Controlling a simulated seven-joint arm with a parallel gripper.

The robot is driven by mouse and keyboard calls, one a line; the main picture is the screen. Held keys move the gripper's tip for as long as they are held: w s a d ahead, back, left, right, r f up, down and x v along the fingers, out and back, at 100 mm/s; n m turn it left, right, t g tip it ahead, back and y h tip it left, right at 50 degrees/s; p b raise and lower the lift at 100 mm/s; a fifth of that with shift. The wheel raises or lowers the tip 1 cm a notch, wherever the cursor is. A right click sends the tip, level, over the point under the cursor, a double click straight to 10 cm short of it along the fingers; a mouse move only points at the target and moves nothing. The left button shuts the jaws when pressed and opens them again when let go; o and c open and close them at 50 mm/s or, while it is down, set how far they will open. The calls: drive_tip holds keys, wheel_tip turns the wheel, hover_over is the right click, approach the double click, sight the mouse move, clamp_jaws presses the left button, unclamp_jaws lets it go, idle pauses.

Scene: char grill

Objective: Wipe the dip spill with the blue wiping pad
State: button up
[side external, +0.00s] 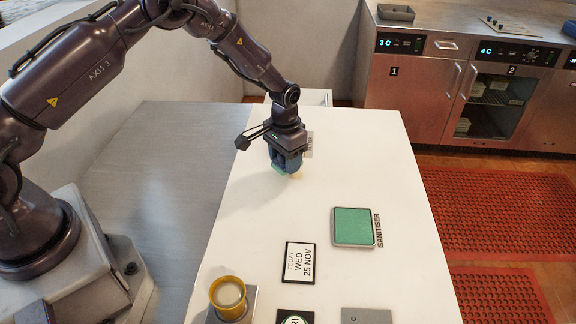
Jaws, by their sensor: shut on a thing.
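My gripper (285,168) points down at the far part of the white worktop. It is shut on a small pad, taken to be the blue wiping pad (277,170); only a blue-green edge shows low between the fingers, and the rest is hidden. The pad is at or very near the worktop; I cannot tell whether it touches. A small pale yellow patch (297,176), likely the dip spill, shows just right of the fingertips. The gripper hides any more of it.
The white worktop (240,220) is clear around the gripper. A pale label (309,145) shows behind the gripper. Steel fridges (415,95) stand beyond.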

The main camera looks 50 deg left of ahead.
sight(301, 177)
drive_tip(key=shift+r, duration=2.55)
drive_tip(key=shift+f, duration=0.2)
drive_tip(key=shift+f, duration=3.2)
drive_tip(key=shift+w+d+f, duration=0.55)
drive_tip(key=shift+f, duration=0.15)
drive_tip(key=shift+c, duration=0.3)
drive_tip(key=shift+w+d, duration=0.8)
drive_tip(key=shift+s+a, duration=1.4)
drive_tip(key=shift+d+r, duration=0.1)
drive_tip(key=shift+r, duration=4)
